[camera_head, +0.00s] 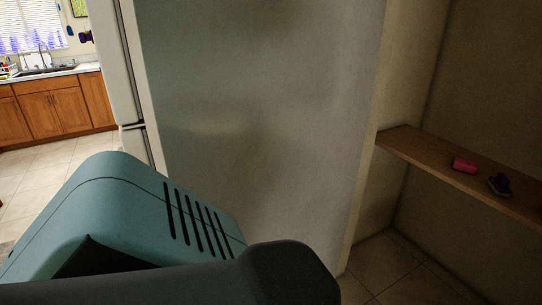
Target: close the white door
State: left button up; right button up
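A large pale, white-grey upright panel (265,110) fills the middle of the head view. I cannot tell whether it is the white door or the side of a tall white appliance. At its left is a narrow white upright front (118,65), split by a dark gap about halfway down. No handle shows clearly on the panel. Its lower left part is hidden behind my own teal body and dark arm link. Neither of my grippers is in view.
A wooden shelf (455,165) juts out at the right, bearing a red object (464,165) and a small dark object (499,185). Tiled floor (385,262) shows below it. At the far left are wooden cabinets (50,112), a sink and open floor (60,175).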

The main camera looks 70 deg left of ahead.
aim_at(259, 110)
jog(key=u, duration=1.5)
jog(key=i+l+u, duration=0.1)
jog(key=u, duration=0.3)
jog(key=i+l+u, duration=0.15)
jog(key=u, duration=0.3)
jog(key=i+l+u, duration=0.1)
jog(key=u, duration=0.3)
jog(key=i+l+u, duration=0.1)
jog(key=l+u, duration=0.6)
jog(key=l, duration=0.2)
jog(key=i+l+u, duration=0.1)
jog(key=l, duration=0.6)
jog(key=l+u, duration=0.1)
jog(key=l, duration=0.6)
jog(key=j, duration=1.65)
jog(key=i, duration=0.05)
